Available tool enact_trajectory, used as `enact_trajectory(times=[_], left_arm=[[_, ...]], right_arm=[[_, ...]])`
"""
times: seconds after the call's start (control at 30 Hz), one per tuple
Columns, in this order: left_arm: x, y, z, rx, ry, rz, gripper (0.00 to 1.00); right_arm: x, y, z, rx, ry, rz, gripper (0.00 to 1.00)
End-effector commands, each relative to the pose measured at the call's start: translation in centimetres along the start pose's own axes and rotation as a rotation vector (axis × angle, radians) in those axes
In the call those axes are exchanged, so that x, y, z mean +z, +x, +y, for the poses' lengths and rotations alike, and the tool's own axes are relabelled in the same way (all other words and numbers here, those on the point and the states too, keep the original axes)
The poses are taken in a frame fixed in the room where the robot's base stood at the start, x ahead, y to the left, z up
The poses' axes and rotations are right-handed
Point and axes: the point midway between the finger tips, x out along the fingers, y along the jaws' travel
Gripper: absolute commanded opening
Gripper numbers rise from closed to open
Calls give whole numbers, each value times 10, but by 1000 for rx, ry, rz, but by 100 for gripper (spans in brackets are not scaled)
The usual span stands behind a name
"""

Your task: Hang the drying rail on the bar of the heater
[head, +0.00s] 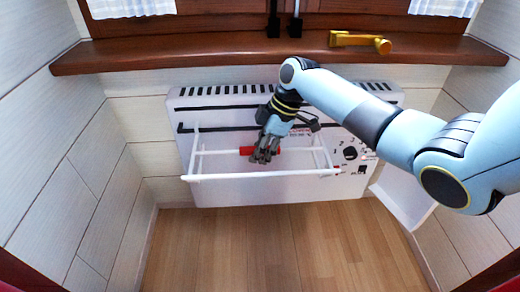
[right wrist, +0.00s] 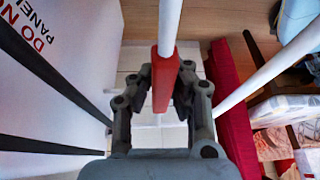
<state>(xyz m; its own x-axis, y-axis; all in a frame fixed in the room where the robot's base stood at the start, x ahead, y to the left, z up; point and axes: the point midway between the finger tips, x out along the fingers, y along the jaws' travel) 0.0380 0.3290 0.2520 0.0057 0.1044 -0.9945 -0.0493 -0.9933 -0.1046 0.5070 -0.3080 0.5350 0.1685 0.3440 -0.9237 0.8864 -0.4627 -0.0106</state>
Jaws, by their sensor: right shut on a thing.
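The white heater (head: 280,190) is on the back wall below the sill, with a dark bar (head: 215,127) across its upper front. The drying rail (head: 225,177) is a white rod frame with a red grip (head: 246,150) on its middle rod. My right gripper (head: 264,156) is shut on that grip, which also shows between the fingers in the right wrist view (right wrist: 164,78). The rail is in front of the heater, roughly level. Its rear ends look close to the bar; whether they touch it I cannot tell. My left gripper is out of view.
A wooden sill (head: 220,54) juts out above the heater, with a yellow object (head: 360,40) on it. Knobs (head: 350,153) are on the heater's right side. A white panel (head: 403,202) stands out at right. The floor (head: 260,245) below is clear.

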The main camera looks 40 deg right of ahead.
Motion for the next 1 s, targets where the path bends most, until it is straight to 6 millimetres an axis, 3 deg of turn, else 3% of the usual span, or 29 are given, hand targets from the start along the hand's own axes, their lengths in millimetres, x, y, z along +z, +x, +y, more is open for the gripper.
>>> enact_trajectory(times=[0.2, 0.23, 0.43, 0.77, 1.0], left_arm=[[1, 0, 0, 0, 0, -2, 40], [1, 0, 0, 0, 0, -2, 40], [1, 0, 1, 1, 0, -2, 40], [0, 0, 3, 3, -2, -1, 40], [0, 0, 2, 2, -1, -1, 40]], right_arm=[[0, 0, 0, 2, 0, 1, 0], [0, 0, 0, 2, 0, 1, 15], [0, 0, 0, 1, 0, 0, 39], [1, -5, 0, 2, 0, -1, 39], [1, -51, 1, 4, -3, -3, 39]])
